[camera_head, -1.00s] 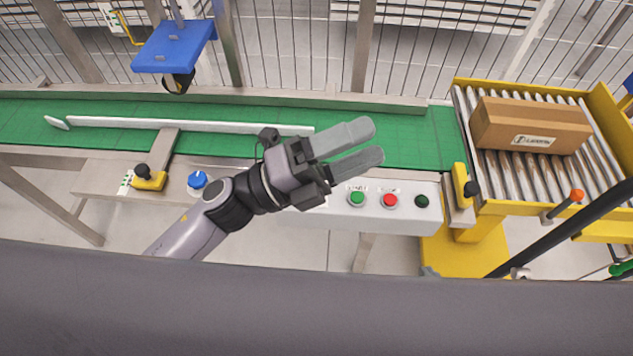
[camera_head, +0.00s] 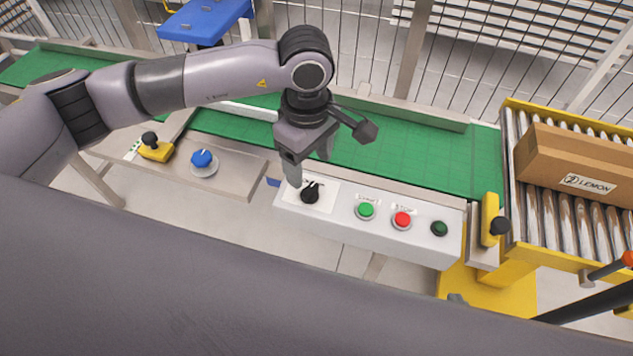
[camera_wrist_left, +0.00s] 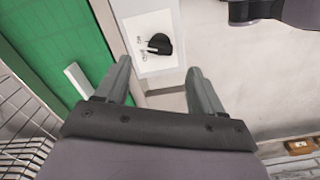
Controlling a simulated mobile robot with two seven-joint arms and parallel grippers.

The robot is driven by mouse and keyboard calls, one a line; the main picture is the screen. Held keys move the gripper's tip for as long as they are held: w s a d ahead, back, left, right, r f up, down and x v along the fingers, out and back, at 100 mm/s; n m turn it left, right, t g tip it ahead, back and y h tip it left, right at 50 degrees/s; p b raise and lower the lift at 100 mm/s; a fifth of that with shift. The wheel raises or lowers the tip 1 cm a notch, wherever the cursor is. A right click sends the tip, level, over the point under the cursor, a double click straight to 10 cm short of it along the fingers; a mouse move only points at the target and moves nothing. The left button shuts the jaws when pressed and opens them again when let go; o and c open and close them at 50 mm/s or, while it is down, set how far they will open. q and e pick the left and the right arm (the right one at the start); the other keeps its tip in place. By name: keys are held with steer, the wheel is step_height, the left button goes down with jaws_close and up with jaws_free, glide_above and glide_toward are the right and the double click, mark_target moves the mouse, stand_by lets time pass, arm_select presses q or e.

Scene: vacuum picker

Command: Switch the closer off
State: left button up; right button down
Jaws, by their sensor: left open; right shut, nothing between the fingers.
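A black rotary knob (camera_head: 310,192) sits on a white label plate at the left end of the pale control panel (camera_head: 340,222). The label's text is too small to read. The knob also shows in the left wrist view (camera_wrist_left: 159,44), beyond my fingertips. My left gripper (camera_head: 308,168) points down just above and behind the knob, open and empty, apart from it. In the left wrist view its two fingers (camera_wrist_left: 158,72) are spread, with the knob lying ahead between them. My right gripper is not in view.
The panel also has a green button (camera_head: 366,210), a red button (camera_head: 402,220) and a dark green button (camera_head: 439,228). A blue knob (camera_head: 202,159) is to the left. Behind is a green conveyor (camera_head: 420,155). A cardboard box (camera_head: 575,165) lies on rollers at right.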

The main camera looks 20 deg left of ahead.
mark_target(309, 188)
arm_select(q)
step_height(309, 188, down, 7)
steer(key=shift+a, duration=0.1)
stand_by(0.3)
steer(key=c, duration=1.1)
steer(key=shift+o, duration=0.2)
